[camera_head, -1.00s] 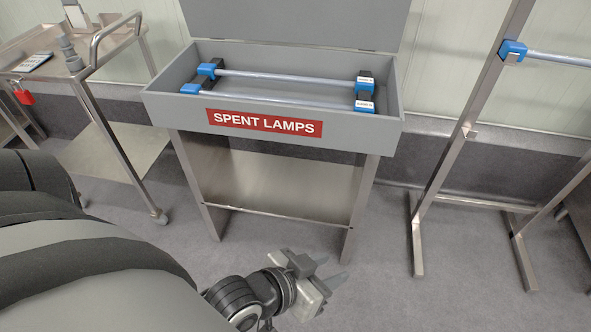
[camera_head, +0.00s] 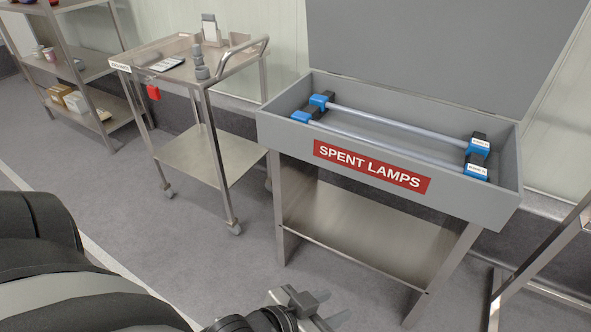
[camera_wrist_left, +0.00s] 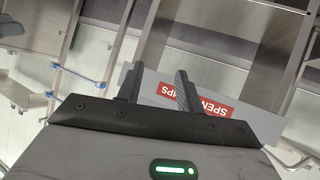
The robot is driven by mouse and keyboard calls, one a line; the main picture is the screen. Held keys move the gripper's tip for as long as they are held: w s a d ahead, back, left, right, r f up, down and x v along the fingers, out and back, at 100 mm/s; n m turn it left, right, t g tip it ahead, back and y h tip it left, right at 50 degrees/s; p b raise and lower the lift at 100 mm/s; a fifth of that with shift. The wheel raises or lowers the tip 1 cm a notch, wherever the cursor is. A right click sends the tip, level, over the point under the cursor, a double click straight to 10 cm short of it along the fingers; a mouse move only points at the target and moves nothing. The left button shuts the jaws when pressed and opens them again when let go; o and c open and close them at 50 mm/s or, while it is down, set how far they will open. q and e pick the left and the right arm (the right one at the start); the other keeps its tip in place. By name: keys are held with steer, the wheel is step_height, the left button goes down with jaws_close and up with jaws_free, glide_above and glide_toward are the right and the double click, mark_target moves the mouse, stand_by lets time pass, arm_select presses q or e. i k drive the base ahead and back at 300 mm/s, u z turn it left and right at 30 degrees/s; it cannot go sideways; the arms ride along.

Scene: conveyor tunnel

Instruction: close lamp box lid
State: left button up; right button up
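The grey lamp box (camera_head: 285,124) with the red "SPENT LAMPS" label (camera_head: 372,166) stands on a metal stand right of centre. Its lid (camera_head: 430,45) is raised upright along the back edge, and its top runs out of the picture. Two lamp tubes (camera_head: 400,131) with blue ends lie inside. My left gripper (camera_head: 331,308) is low in front of the stand, apart from the box, fingers spread and empty. In the left wrist view, the fingers (camera_wrist_left: 157,82) are apart, with the box's labelled front (camera_wrist_left: 155,88) beyond them. My right gripper is not in view.
A steel trolley (camera_head: 212,160) with small items on top stands left of the box. A shelf unit (camera_head: 95,72) is at the far left. A metal frame (camera_head: 540,262) stands at the lower right. The floor before the trolley is clear.

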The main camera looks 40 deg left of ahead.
mark_target(494, 57)
steer(key=u, duration=0.55)
steer(key=i, duration=0.75)
steer(key=z, duration=2.75)
steer(key=k, duration=0.85)
steer(key=u, duration=1.4)
steer(key=i, duration=0.25)
steer(key=z, duration=0.3)
